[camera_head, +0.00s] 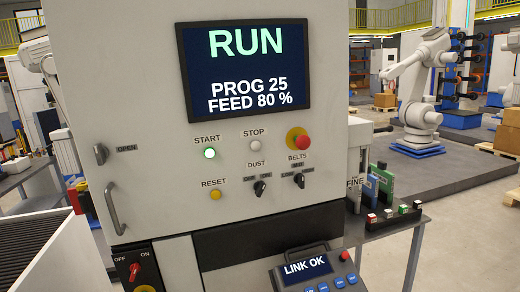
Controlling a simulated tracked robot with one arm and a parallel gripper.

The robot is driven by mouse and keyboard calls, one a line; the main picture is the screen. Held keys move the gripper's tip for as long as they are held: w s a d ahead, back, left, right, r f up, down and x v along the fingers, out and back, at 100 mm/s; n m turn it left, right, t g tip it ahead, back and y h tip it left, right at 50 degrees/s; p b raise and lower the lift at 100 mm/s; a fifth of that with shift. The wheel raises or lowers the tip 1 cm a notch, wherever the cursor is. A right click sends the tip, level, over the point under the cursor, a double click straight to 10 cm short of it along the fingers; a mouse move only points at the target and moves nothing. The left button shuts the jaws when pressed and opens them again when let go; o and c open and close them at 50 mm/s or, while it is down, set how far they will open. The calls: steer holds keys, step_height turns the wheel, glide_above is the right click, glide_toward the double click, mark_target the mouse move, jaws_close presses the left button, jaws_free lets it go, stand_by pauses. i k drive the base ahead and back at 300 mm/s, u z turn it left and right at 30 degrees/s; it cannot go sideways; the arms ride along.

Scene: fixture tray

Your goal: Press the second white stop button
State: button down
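One white button (255,144) sits under the label STOP on the pale front panel of the machine cabinet (120,60). It is the only button labelled STOP that I see. To its left, a lit green button (210,153) is under START. A yellow button (215,195) is by RESET. A red mushroom button (299,140) on a yellow base is to the right. The screen (246,72) above reads RUN, PROG 25, FEED 80 %. My gripper is not in view.
Two black knobs, DUST (260,187) and BELTS (299,180), are below the white button. A door handle (114,208) is at left. A pendant (310,272) reading LINK OK is at the bottom. A side table (385,225) holds small blocks. The space before the panel looks clear.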

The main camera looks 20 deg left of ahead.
mark_target(255, 145)
steer(key=u, duration=0.1)
steer(key=i, duration=0.95)
steer(key=z, duration=0.1)
